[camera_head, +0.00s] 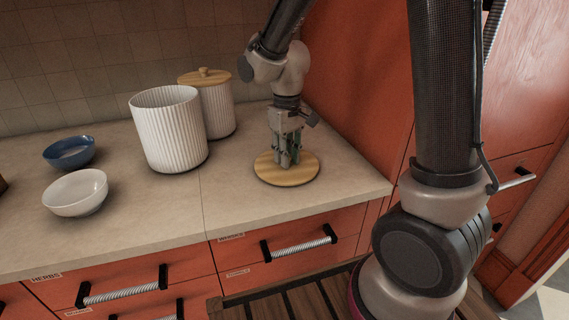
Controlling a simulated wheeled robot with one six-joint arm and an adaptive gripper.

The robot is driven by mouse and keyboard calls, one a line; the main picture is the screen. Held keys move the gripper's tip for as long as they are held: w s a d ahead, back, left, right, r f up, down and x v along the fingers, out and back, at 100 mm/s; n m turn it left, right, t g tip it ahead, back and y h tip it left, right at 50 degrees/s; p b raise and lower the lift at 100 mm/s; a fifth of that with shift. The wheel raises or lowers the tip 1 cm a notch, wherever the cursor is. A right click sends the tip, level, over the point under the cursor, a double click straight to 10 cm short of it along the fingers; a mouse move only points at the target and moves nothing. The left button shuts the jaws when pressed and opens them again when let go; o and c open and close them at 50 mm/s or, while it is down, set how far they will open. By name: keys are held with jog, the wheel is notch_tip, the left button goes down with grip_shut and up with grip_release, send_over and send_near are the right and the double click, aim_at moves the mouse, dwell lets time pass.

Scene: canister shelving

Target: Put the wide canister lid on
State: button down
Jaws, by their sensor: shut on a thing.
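The wide canister (168,133) is white and ribbed, and stands upright and open on the counter, left of my gripper. Its wooden lid (300,174) is a round, flat disc at the right part of the counter. My gripper (286,162) points down at the middle of this lid, with its fingers shut on it. The lid's knob is hidden by the fingers. I cannot tell whether the lid rests on the counter or is just above it.
A narrower ribbed canister (217,112) with a wooden knobbed lid (205,76) stands behind the wide one. A blue bowl (69,153) and a white bowl (75,193) are at the left. The counter (225,228) is clear in front. A tiled wall is behind and an orange cabinet side at right.

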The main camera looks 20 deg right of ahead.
jog(key=shift+r, duration=1.8)
